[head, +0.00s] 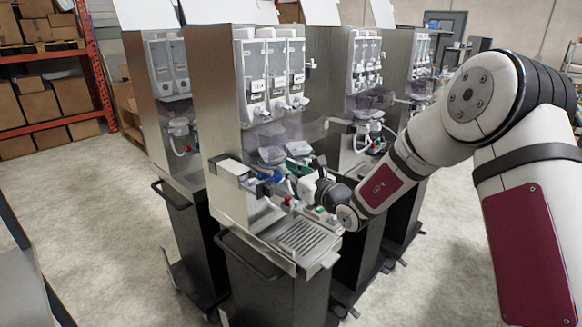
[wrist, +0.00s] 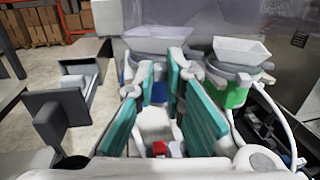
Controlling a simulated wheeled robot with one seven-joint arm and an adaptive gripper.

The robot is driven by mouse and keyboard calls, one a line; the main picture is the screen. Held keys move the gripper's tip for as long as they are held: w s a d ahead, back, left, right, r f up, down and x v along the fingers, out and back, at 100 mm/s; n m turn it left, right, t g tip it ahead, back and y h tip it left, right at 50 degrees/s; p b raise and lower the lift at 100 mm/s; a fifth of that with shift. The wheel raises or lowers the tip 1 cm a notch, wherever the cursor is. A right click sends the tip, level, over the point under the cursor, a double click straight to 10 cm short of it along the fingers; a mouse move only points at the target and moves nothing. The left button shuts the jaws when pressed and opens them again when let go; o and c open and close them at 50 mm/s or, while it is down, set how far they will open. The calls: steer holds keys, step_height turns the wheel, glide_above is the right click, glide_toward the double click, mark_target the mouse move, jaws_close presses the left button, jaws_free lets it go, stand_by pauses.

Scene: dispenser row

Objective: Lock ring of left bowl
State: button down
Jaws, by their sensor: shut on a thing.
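The left bowl (wrist: 157,32) is a pale tray-like bowl with a grey lock ring (wrist: 140,46) under it. It also shows in the head view (head: 271,155). A blue part (wrist: 158,92) sits below this ring. My gripper (wrist: 160,72) reaches in from the front, with teal pads on either side of the blue part and a white piece. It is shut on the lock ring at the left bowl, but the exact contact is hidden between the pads. In the head view my gripper (head: 304,187) is at the front of the machine.
The right bowl (wrist: 241,50) stands close to my gripper's right, with a grey ring and a green part (wrist: 236,94). A white hose (wrist: 280,115) curves down beside it. A drip tray (head: 302,237) lies below. More dispensers (head: 366,60) stand alongside.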

steer(key=shift+s+a+r+m+t+h+p, duration=0.15)
steer(key=shift+s+a+m+t+h+p, duration=0.3)
steer(key=shift+p, duration=0.45)
steer(key=shift+s+a+r+m+t+h+p, duration=0.1)
steer(key=shift+s+m+t+h+p, duration=0.1)
steer(key=shift+m+t+h+p, duration=0.5)
steer(key=shift+a+h+p, duration=0.15)
steer(key=shift+h+p, duration=0.2)
steer(key=shift+p, duration=0.4)
steer(key=shift+f, duration=0.15)
steer(key=shift+w, duration=0.1)
steer(key=c, duration=1.6)
jaws_free()
steer(key=shift+c, duration=0.2)
